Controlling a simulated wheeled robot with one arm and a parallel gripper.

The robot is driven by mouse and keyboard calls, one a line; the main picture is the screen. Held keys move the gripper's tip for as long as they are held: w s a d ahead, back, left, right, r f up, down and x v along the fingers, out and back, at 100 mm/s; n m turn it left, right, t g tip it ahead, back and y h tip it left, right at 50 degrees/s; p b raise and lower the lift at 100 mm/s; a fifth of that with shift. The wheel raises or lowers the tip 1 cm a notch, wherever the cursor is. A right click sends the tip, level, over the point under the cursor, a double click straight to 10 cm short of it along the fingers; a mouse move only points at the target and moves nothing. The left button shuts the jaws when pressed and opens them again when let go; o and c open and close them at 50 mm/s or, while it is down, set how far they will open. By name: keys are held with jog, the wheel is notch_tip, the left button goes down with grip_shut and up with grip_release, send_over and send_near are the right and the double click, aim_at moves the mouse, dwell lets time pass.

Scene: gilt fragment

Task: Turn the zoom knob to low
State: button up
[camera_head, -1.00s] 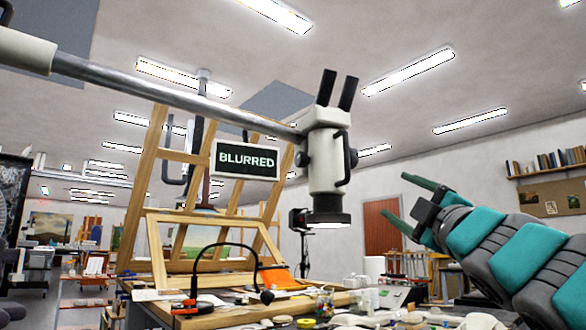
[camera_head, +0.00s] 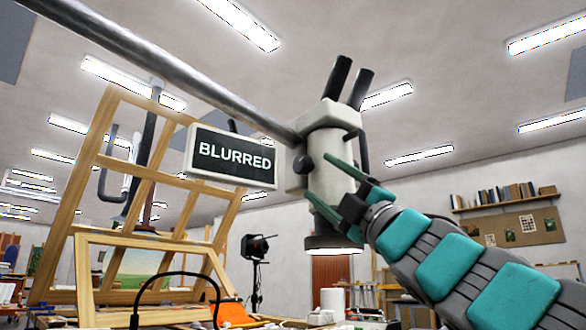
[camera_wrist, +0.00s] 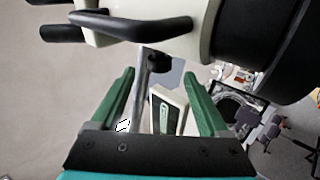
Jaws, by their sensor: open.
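The microscope head (camera_head: 325,140) is a white body with two black eyepieces and a black lens ring at its lit lower end. A dark round knob (camera_head: 303,164) sticks out on its left side; I cannot tell whether it is the zoom knob, and no setting mark is readable. My gripper (camera_head: 318,177) is open and empty, its green fingers overlapping the head's lower front in the head view. In the wrist view, the microscope body (camera_wrist: 205,30) fills the top, beyond the open gripper (camera_wrist: 159,76). A dark rounded part (camera_wrist: 160,62) lies between the fingertips' directions. Contact is not visible.
A metal boom (camera_head: 170,80) carries the head from the upper left. A display (camera_head: 235,158) reading "BLURRED" hangs beside the head. A black curved handle (camera_wrist: 130,25) is close ahead of the fingers. A wooden easel (camera_head: 85,190) stands behind at left.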

aim_at(309, 169)
jog(key=p+x, duration=0.2)
jog(key=x, duration=0.5)
jog(key=shift+w+r, duration=0.1)
jog(key=shift+r, duration=0.05)
grip_shut()
dwell(0.6)
